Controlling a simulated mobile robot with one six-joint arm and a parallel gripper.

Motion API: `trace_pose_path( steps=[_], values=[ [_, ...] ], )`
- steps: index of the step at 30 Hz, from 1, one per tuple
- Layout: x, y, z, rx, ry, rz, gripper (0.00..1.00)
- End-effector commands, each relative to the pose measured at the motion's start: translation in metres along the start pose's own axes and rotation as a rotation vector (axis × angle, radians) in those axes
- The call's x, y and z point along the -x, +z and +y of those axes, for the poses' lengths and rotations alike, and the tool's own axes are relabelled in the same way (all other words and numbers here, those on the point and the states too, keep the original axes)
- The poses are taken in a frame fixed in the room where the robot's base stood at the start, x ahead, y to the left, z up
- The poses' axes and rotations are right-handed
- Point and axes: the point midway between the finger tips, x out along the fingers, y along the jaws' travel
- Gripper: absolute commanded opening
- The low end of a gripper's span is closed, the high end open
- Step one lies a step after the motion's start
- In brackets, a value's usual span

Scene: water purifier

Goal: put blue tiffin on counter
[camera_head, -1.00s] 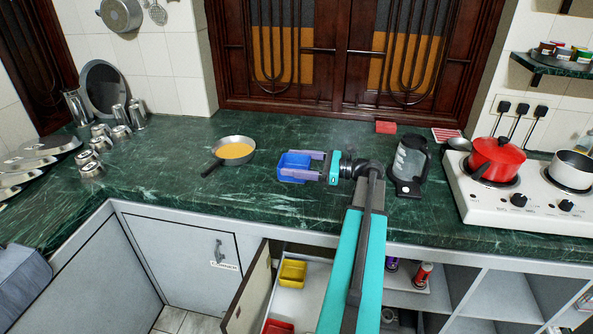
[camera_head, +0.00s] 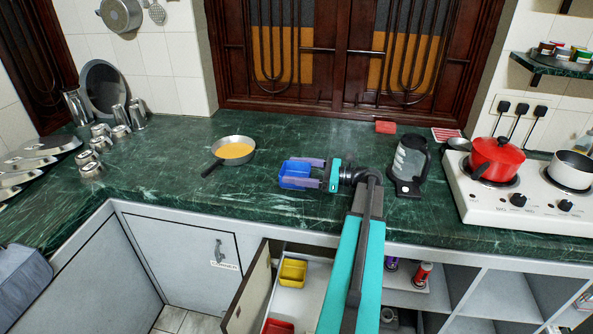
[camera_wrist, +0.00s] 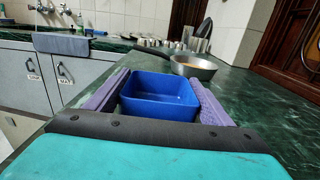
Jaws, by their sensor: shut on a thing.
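The blue tiffin (camera_head: 295,175) is an open box, upright at the green marble counter (camera_head: 240,195), near its front edge. My gripper (camera_head: 303,174) comes from the right, with its two purple fingers along opposite sides of the tiffin. It is shut on the tiffin. In the wrist view the blue tiffin (camera_wrist: 158,98) sits between the fingers of my gripper (camera_wrist: 158,97), its empty inside showing. It looks at or very near the counter surface; I cannot tell whether its base touches.
A pan with yellow contents (camera_head: 236,151) stands to the left. A blender jar (camera_head: 409,165) and a stove (camera_head: 490,205) with a red pot (camera_head: 497,158) are to the right. Counter between pan and tiffin is clear.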

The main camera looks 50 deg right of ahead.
Motion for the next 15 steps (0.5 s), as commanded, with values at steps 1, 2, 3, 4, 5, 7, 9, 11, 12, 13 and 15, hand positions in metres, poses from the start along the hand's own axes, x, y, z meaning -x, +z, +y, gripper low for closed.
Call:
trace_pose_path(
  steps=[1, 2, 3, 4, 5, 7, 9, 11, 12, 13, 15],
  values=[
    [0.0000, 0.0003, 0.0000, 0.000, 0.000, 0.000, 0.47],
    [0.0000, 0.0003, 0.0000, 0.000, 0.000, 0.000, 0.47],
    [0.0000, 0.0004, 0.0000, 0.000, 0.000, 0.000, 0.47],
    [0.0000, 0.0003, 0.0000, 0.000, 0.000, 0.000, 0.47],
    [0.0000, 0.0003, 0.0001, 0.000, 0.000, 0.000, 0.47],
    [0.0000, -0.0007, 0.0000, 0.000, 0.000, 0.000, 0.47],
    [0.0000, -0.0022, 0.0000, 0.000, 0.000, 0.000, 0.47],
    [0.0000, -0.0027, 0.0000, 0.000, 0.000, 0.000, 0.82],
    [0.0000, -0.0026, 0.0001, 0.000, 0.000, 0.000, 0.88],
    [0.0000, -0.0026, 0.0001, 0.000, 0.000, 0.000, 0.93],
    [0.0000, -0.0025, 0.0000, 0.000, 0.000, 0.000, 0.94]
  ],
)
